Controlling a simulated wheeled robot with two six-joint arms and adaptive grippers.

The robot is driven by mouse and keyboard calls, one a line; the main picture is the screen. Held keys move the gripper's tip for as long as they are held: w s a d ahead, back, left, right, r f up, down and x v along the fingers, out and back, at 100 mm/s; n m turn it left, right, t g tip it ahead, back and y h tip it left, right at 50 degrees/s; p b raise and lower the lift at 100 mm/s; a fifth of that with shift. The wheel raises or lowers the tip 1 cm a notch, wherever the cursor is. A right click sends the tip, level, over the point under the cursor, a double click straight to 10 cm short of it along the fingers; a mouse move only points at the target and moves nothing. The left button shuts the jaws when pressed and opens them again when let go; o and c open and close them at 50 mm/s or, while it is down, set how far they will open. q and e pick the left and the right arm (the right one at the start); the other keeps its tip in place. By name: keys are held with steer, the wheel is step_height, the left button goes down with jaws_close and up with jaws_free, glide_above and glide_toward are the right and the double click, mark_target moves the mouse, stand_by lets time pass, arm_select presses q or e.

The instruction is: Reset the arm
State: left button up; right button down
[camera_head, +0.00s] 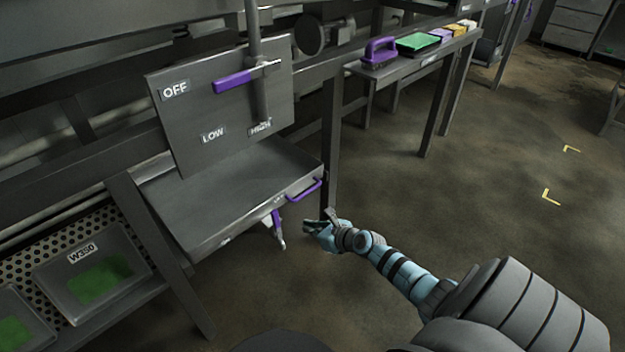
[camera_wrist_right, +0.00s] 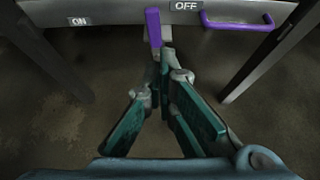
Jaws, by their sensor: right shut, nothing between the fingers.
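My right arm comes in from the lower right in the head view, stretched toward the bench. My right gripper (camera_head: 314,227) is shut and empty, just off the bench's front edge. In the right wrist view its teal fingers (camera_wrist_right: 165,72) come together below a small purple-handled lever (camera_wrist_right: 153,27). That lever hangs under the bench front in the head view (camera_head: 277,220). A gap shows between it and the gripper there; in the wrist view I cannot tell whether they touch. My left gripper is not in view.
A panel (camera_head: 215,120) marked OFF, LOW and HIGH carries another purple lever (camera_head: 246,77). A purple drawer handle (camera_head: 304,189) sits close to the gripper. Bench legs (camera_head: 331,150) stand nearby. A bin marked W350 (camera_head: 80,262) is at lower left.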

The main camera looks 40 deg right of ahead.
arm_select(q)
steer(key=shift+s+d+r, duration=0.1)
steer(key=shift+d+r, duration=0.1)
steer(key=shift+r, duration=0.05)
arm_select(e)
steer(key=shift+s+r, duration=0.2)
steer(key=shift+s, duration=0.35)
